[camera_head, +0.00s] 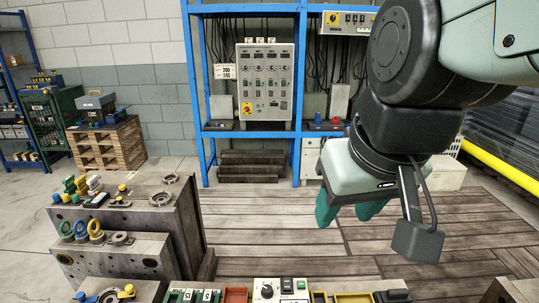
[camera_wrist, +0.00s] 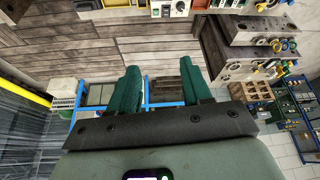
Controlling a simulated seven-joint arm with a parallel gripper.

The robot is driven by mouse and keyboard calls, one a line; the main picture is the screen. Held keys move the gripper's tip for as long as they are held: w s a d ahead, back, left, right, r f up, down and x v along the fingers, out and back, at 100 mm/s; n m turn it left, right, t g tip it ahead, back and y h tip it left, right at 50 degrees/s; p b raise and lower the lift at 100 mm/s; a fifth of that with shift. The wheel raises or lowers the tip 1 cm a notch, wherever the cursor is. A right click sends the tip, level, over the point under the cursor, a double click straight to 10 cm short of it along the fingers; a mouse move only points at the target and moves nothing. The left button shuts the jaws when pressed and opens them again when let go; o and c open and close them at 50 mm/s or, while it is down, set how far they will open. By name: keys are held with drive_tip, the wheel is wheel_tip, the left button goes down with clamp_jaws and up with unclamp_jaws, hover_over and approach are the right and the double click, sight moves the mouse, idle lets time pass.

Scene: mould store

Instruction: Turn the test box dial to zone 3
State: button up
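A small pale box (camera_head: 281,287) stands at the bottom edge of the head view, partly cut off. It has a round dark dial (camera_head: 267,291) on its left and a black switch beside it. It looks like the test box, and its zone marks are too small to read. In the wrist view the box (camera_wrist: 168,7) shows at the top edge with its dial (camera_wrist: 182,6). My gripper (camera_head: 345,215) has green fingers and hangs above the floor, behind and to the right of the box. In the wrist view its fingers (camera_wrist: 158,85) are apart with nothing between them.
Coloured trays (camera_head: 236,294) stand beside the box. Steel mould blocks (camera_head: 130,235) with rings and fittings stand at left. A blue rack (camera_head: 204,100) holds a large control panel (camera_head: 264,82) at the back. The plank floor (camera_head: 270,225) between is clear.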

drive_tip(key=shift+o, duration=0.3)
drive_tip(key=w+a+f+n+g, duration=0.2)
drive_tip(key=w+a+f, duration=0.3)
drive_tip(key=w+f, duration=0.4)
drive_tip(key=shift+w+n+g, duration=0.4)
drive_tip(key=shift+w+n, duration=0.25)
drive_tip(key=shift+n, duration=0.25)
drive_tip(key=n+g, duration=0.2)
drive_tip(key=n, duration=0.2)
hover_over(267, 289)
wheel_tip(267, 289, down, 17)
drive_tip(key=shift+h, duration=0.4)
wheel_tip(267, 289, down, 11)
drive_tip(key=shift+f, duration=0.1)
drive_tip(key=shift+c, duration=0.2)
clamp_jaws()
